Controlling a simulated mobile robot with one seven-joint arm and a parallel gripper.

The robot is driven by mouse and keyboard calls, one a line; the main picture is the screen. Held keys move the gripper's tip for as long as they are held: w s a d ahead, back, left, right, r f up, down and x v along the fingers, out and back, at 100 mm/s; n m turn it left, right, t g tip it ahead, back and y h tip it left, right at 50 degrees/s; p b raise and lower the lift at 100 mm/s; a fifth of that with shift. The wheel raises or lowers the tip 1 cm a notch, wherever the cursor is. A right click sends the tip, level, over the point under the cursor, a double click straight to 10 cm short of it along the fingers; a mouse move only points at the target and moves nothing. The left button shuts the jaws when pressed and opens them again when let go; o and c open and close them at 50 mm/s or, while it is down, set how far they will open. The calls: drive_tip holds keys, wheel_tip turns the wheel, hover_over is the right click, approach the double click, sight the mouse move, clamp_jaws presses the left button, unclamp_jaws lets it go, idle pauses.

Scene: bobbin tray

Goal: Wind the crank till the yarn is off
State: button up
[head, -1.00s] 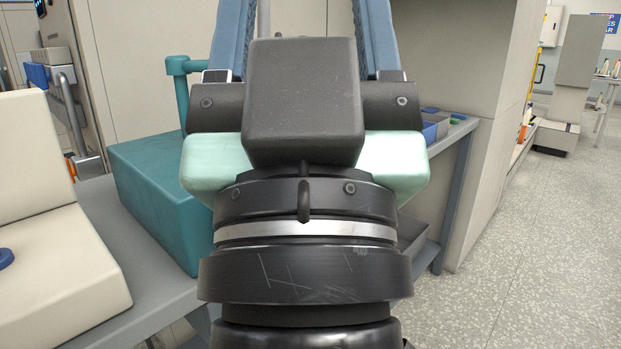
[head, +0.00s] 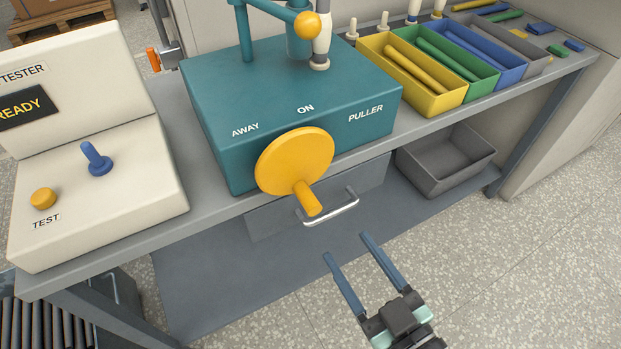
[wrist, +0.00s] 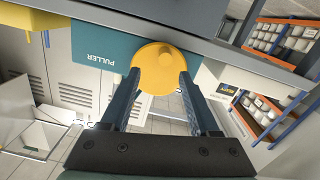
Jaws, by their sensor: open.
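The yellow crank (head: 292,163) is a round disc with a knob (head: 308,199) on the front of the teal puller box (head: 220,105), marked AWAY, ON and PULLER. The knob sits low on the disc and points outward. A pale bobbin (head: 321,45) stands upright on the box top, cut by the picture's top edge; I cannot make out any yarn on it. My gripper (head: 347,247) is open and empty, in front of and below the crank. In the wrist view, the crank (wrist: 160,66) shows beyond and between my fingertips, apart from them.
A cream tester (head: 110,190) with a blue lever stands left on the grey bench (head: 215,225). A drawer handle (head: 332,208) juts out below the crank. Yellow, green and blue bins (head: 440,98) stand right. A grey bin (head: 445,165) sits below. Floor before the bench is clear.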

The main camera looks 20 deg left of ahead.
sight(299, 186)
drive_tip(key=shift+y, duration=0.3)
drive_tip(key=x, duration=1.2)
drive_tip(key=shift+s+a+p, duration=0.3)
drive_tip(key=shift+a+p, duration=0.05)
clamp_jaws()
